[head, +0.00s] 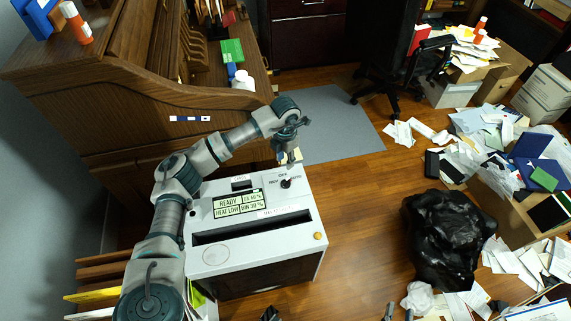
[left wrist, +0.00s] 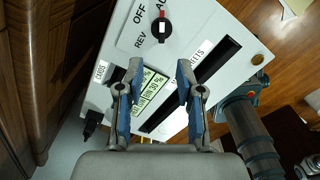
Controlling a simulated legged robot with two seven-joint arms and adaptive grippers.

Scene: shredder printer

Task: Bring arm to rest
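My left arm reaches in from the lower left of the head view. Its left gripper (head: 290,154) hangs over the far edge of the shredder (head: 262,252), near the dial (head: 286,183). In the left wrist view the left gripper (left wrist: 157,68) is open, its two fingers apart with nothing between them. The shredder's white top, slot and red-and-black dial (left wrist: 162,28) show beyond the fingers.
A wooden desk (head: 130,85) stands at the left and behind the shredder. A black bag (head: 445,238) sits on the floor to the right. Papers, boxes and folders clutter the far right. An office chair (head: 395,70) stands at the back. Wooden floor (head: 355,200) is clear between shredder and bag.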

